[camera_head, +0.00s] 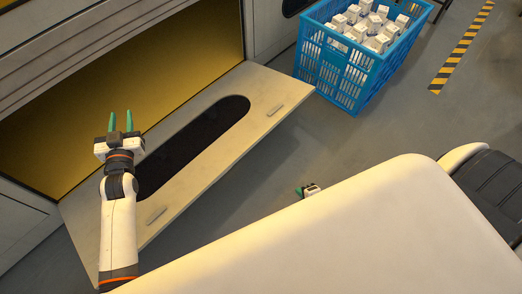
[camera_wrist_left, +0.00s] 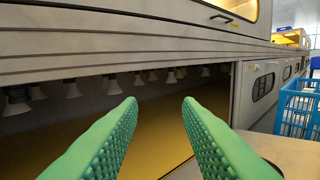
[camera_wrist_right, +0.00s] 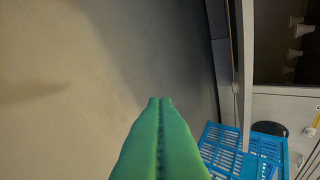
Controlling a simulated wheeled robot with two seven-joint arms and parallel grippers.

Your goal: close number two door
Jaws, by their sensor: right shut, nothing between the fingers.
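The open door (camera_head: 236,140) is a pale panel with a long dark window and two small handles, folded down in front of the cabinet opening (camera_head: 60,135). My left gripper (camera_head: 120,122) is open and empty, above the door's left part near the opening. In the left wrist view, its green fingers (camera_wrist_left: 160,120) are spread apart towards the opening, where several white lamp-like fittings hang in a row. My right gripper (camera_head: 301,190) is low beyond the pale body part, to the right of the door. In the right wrist view, its fingers (camera_wrist_right: 160,135) are pressed together, holding nothing. No number is readable on the door.
A blue crate (camera_head: 335,79) full of white boxes stands right of the door's far corner; it also shows in the right wrist view (camera_wrist_right: 236,150). A yellow-black stripe (camera_head: 462,45) marks the floor.

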